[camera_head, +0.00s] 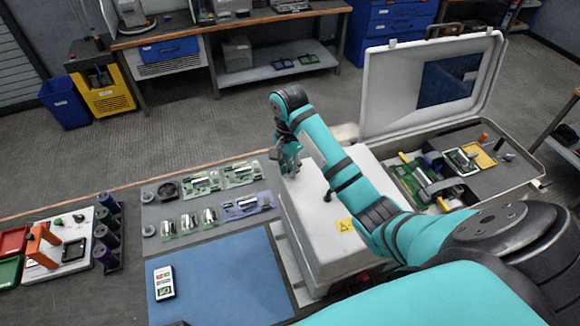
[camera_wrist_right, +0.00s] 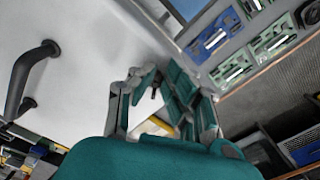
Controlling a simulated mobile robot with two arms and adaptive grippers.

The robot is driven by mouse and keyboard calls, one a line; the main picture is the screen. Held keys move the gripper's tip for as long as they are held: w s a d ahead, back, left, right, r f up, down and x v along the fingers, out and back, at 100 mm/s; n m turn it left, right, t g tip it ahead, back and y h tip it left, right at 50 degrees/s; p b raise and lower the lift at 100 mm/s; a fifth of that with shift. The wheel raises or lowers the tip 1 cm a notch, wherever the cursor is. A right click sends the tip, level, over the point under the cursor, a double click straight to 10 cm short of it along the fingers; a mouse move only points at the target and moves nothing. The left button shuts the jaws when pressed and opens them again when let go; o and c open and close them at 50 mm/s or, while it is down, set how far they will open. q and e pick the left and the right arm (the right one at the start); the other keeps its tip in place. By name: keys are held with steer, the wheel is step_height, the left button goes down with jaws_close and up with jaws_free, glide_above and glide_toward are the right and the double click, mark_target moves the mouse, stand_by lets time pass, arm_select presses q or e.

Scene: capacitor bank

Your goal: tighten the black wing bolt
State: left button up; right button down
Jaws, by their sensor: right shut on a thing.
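The white box (camera_head: 325,237) with a yellow warning label stands right of the blue mat. My right gripper (camera_head: 287,168) reaches down at the upper left edge of the box's top. In the right wrist view my right gripper (camera_wrist_right: 155,76) has its fingers around a small dark piece, which looks like the black wing bolt (camera_wrist_right: 154,93). Only part of the bolt shows there, and in the head view the fingers hide it. I cannot tell how far it is screwed in. My left gripper is not in view.
A black handle (camera_wrist_right: 30,75) rises from the box's top. An open grey case (camera_head: 430,95) with circuit boards stands to the right. Several boards (camera_head: 200,180) lie left of the box. The blue mat (camera_head: 225,280) holds a small white meter (camera_head: 163,283) and is otherwise largely clear.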

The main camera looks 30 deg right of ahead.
steer(key=shift+w+d+r+m, duration=0.1)
steer(key=shift+w+r+m, duration=0.1)
steer(key=shift+m, duration=1.1)
steer(key=shift+w+r+m, duration=0.1)
steer(key=shift+w+m, duration=0.1)
steer(key=shift+m, duration=1.1)
steer(key=shift+f, duration=0.1)
steer(key=c, duration=1.5)
jaws_free()
steer(key=shift+s+f, duration=0.1)
steer(key=shift+r, duration=0.8)
step_height(320, 180, up, 10)
steer(key=shift+r, duration=0.2)
